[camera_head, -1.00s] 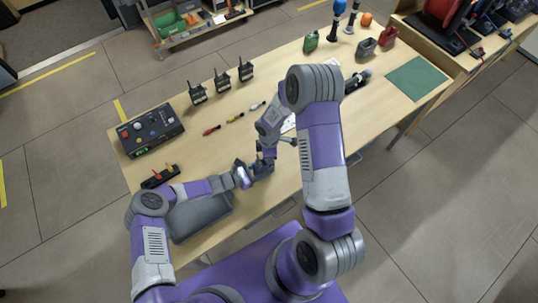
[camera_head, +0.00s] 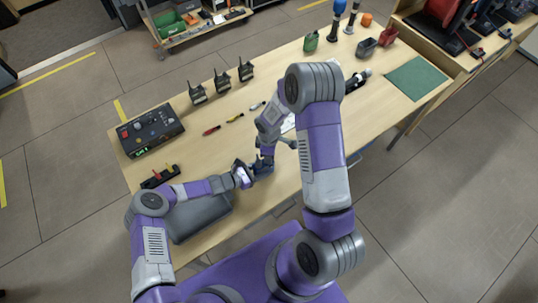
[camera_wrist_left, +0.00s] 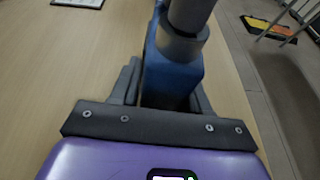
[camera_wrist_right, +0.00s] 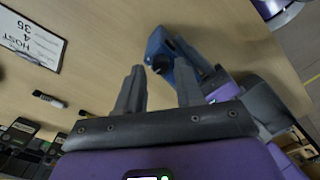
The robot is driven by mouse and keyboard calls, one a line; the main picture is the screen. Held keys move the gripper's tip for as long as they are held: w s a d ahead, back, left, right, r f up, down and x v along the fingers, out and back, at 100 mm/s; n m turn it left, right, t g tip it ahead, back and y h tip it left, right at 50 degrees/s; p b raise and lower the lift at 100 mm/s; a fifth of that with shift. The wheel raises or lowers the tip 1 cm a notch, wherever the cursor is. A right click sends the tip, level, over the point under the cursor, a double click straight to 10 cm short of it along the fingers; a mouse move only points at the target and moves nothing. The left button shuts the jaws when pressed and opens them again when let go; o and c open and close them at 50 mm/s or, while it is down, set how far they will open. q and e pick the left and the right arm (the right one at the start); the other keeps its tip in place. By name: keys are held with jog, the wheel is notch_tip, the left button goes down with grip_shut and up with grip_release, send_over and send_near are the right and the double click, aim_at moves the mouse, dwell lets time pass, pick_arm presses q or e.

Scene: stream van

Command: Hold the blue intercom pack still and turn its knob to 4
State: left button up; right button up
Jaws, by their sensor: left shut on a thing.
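The blue intercom pack (camera_wrist_left: 172,75) is between the fingers of my left gripper (camera_wrist_left: 165,88), which is shut on it above the table's near edge. In the head view the pack (camera_head: 263,168) is small and partly covered by my grippers. In the right wrist view the pack (camera_wrist_right: 158,46) stands just beyond the fingertips, with a dark round knob (camera_wrist_right: 162,65) facing them. My right gripper (camera_wrist_right: 158,72) is open, its fingers apart and the knob lying between their lines. The knob's setting is too small to read. A grey cylindrical part hides the pack's upper end in the left wrist view.
A white printed card (camera_wrist_right: 30,40) lies on the table. Several radios (camera_head: 221,82), a control box (camera_head: 150,130), small screwdrivers (camera_head: 235,118) and a grey case (camera_head: 200,218) lie around. A green mat (camera_head: 416,78) is at the far right. The table's near edge is close.

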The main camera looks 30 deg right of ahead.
jog(key=shift+r, duration=2.4)
jog(key=shift+n, duration=0.9)
jog(key=shift+f, duration=0.15)
jog(key=shift+f, duration=2.8)
jog(key=n, duration=0.6)
jog(key=shift+n, duration=0.3)
jog(key=n, duration=0.4)
jog(key=shift+n, duration=0.3)
